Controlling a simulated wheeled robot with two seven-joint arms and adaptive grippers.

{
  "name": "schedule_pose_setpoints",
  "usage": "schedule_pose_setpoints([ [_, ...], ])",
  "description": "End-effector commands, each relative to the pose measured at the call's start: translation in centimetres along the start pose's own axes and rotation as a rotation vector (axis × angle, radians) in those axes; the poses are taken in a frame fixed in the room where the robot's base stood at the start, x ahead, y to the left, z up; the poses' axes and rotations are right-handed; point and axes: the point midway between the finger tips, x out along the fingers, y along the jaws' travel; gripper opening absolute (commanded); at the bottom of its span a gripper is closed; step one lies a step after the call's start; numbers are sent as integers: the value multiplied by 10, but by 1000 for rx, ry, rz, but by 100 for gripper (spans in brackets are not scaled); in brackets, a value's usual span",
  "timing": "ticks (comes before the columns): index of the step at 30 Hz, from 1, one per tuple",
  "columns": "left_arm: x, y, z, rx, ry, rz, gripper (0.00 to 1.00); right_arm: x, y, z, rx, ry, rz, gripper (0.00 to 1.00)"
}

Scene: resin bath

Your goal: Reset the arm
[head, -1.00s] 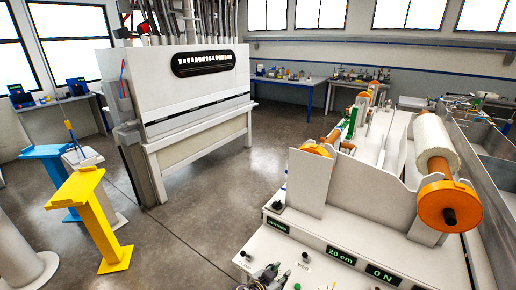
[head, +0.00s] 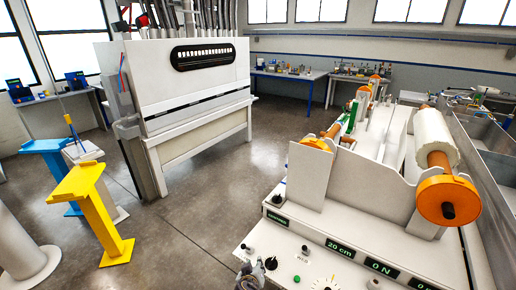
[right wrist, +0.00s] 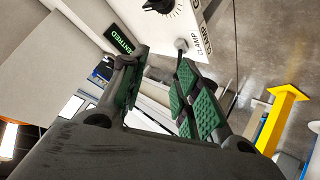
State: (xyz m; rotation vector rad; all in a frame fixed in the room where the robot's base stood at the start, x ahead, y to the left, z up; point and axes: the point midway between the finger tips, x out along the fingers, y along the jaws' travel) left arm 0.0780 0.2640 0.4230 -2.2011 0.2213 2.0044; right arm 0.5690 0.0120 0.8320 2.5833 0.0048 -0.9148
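My right gripper (head: 250,276) shows at the bottom edge of the head view, in front of the machine's control panel (head: 315,262); most of it is cut off. In the right wrist view my right gripper (right wrist: 161,62) has its two green-padded fingers apart, with nothing between them. The fingers point toward the panel, near a small lever marked CLAMP (right wrist: 181,44) and a black knob (right wrist: 160,5). I cannot tell whether a finger touches the panel. My left gripper is in neither view.
The white machine carries a roll (head: 433,137) with orange end discs. Its displays read 20 cm (head: 340,248) and 0 N (head: 382,267). A yellow stand (head: 97,213) and a blue stand (head: 52,149) are at the left. A large white cabinet (head: 185,85) stands behind. The floor between is clear.

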Motion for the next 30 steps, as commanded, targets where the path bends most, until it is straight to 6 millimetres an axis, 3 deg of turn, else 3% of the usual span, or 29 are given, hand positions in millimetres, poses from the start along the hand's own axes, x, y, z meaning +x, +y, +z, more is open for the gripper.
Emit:
schedule_pose_setpoints([
  [7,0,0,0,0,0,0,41,29,-27,29,-197,4,-162,32],
  [15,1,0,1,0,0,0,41,70,-34,83,-321,14,-315,32],
  [17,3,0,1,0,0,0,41,80,-33,103,-329,9,-342,32],
  [22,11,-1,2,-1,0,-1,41,104,-24,178,-300,-28,-398,32],
  [30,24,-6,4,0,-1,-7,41,118,-5,300,-168,-139,-414,32],
])
